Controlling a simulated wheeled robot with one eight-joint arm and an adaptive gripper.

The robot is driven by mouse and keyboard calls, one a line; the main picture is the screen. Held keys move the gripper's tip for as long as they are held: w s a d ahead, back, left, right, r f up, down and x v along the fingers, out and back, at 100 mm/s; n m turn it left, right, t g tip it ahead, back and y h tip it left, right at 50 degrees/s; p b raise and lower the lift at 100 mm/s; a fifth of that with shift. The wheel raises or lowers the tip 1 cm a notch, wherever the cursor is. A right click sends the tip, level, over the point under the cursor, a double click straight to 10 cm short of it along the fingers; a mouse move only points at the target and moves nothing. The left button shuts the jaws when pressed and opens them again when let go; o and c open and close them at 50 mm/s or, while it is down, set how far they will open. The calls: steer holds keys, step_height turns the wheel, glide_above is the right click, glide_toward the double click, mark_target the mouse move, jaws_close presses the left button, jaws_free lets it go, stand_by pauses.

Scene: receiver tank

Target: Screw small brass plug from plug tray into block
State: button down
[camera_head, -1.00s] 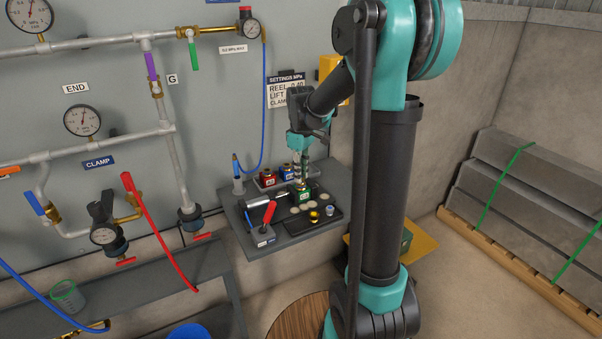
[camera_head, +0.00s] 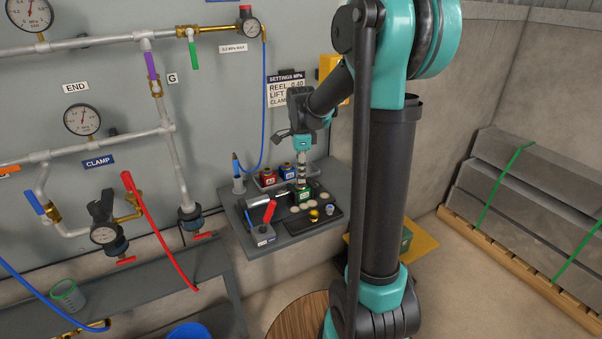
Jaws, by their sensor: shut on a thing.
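The green block (camera_head: 304,197) stands on the side bench, with a pale label on its front. My gripper (camera_head: 302,182) points straight down at the top of this block, shut. What it grips is hidden between the fingertips and too small to see; its place at the block's top fits the small brass plug. The plug tray (camera_head: 297,224) is a dark plate in front of the block. A brass-coloured plug (camera_head: 314,214) and a silvery-blue plug (camera_head: 329,209) sit on it.
A red block (camera_head: 267,180) and a blue block (camera_head: 287,173) stand in a tray behind the green one. A red-handled fixture (camera_head: 265,229) stands front left. Pale round discs (camera_head: 296,209) lie around the green block. The wall is close behind the bench (camera_head: 281,239).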

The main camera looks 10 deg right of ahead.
steer(key=m, duration=0.4)
steer(key=c, duration=1.3)
jaws_free()
